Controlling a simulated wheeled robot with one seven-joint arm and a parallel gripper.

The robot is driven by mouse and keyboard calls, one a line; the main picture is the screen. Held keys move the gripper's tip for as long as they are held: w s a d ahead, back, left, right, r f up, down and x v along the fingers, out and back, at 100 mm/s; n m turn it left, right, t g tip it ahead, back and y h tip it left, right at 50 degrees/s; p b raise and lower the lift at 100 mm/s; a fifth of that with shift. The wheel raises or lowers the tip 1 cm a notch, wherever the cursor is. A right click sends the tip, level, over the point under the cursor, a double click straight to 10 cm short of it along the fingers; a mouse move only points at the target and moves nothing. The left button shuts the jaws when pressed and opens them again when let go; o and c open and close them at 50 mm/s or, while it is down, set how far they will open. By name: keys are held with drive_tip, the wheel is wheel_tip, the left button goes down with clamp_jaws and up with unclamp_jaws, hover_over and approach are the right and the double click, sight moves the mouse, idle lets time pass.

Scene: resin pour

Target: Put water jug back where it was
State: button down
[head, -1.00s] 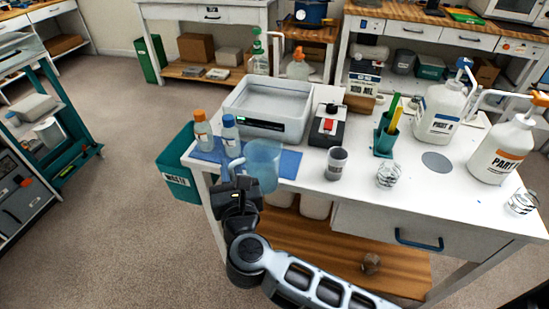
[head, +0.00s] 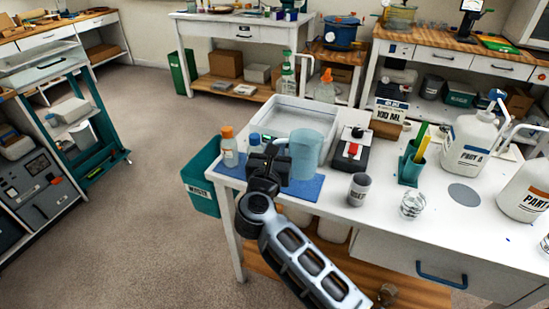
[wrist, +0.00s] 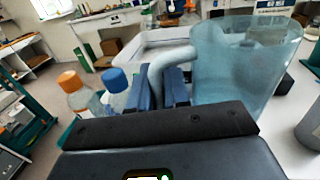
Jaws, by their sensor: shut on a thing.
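The water jug (head: 307,152) is a translucent blue vessel with a pale curved handle. My gripper (head: 268,155) is shut on the jug's handle, to the left of the jug body. In the wrist view the jug (wrist: 243,62) looks upright, and its handle (wrist: 170,62) runs between my fingers (wrist: 163,88).
An orange-capped bottle (head: 228,150) and a blue-capped bottle (head: 254,143) stand just left of the jug. A black device with a red switch (head: 352,150) and a grey cup (head: 359,189) stand to its right. A green waste bin (head: 203,188) is beside the table.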

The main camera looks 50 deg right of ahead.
drive_tip(key=shift+w+d+f, duration=0.35)
drive_tip(key=shift+w+f, duration=0.15)
drive_tip(key=shift+f, duration=0.5)
drive_tip(key=shift+w+d+f, duration=0.3)
drive_tip(key=shift+w+f, duration=0.2)
drive_tip(key=shift+f, duration=0.55)
drive_tip(key=shift+w+d+f, duration=0.35)
drive_tip(key=shift+w+f, duration=0.15)
drive_tip(key=shift+f, duration=0.5)
drive_tip(key=shift+f, duration=0.1)
drive_tip(key=shift+f, duration=0.1)
drive_tip(key=c, duration=1.4)
unclamp_jaws()
drive_tip(key=shift+r, duration=0.35)
drive_tip(key=b+v, duration=0.1)
drive_tip(key=v, duration=1.1)
drive_tip(key=shift+f+b, duration=0.2)
drive_tip(key=shift+b, duration=0.15)
